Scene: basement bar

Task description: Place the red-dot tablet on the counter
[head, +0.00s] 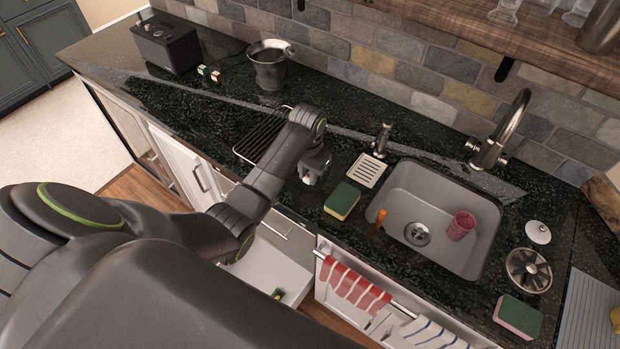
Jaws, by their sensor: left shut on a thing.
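My left gripper (311,176) reaches over the counter (340,235), between the black rack and the green sponge. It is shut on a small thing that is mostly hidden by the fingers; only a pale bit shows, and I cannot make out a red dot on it. Two small pale blocks stand at the back left of the counter, one with a green mark (203,70) and one with a reddish mark (216,76). They look like tablets. A small dark and green-yellow item (277,294) lies in the open white drawer (255,272) below. My right gripper is not in view.
A green sponge (342,201) and white slotted dish (367,171) lie near the sink (405,190), which holds a red cup (461,225). A black wire rack (262,140), metal bucket (270,68) and black box (166,44) stand left. Striped towels (352,286) hang in front.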

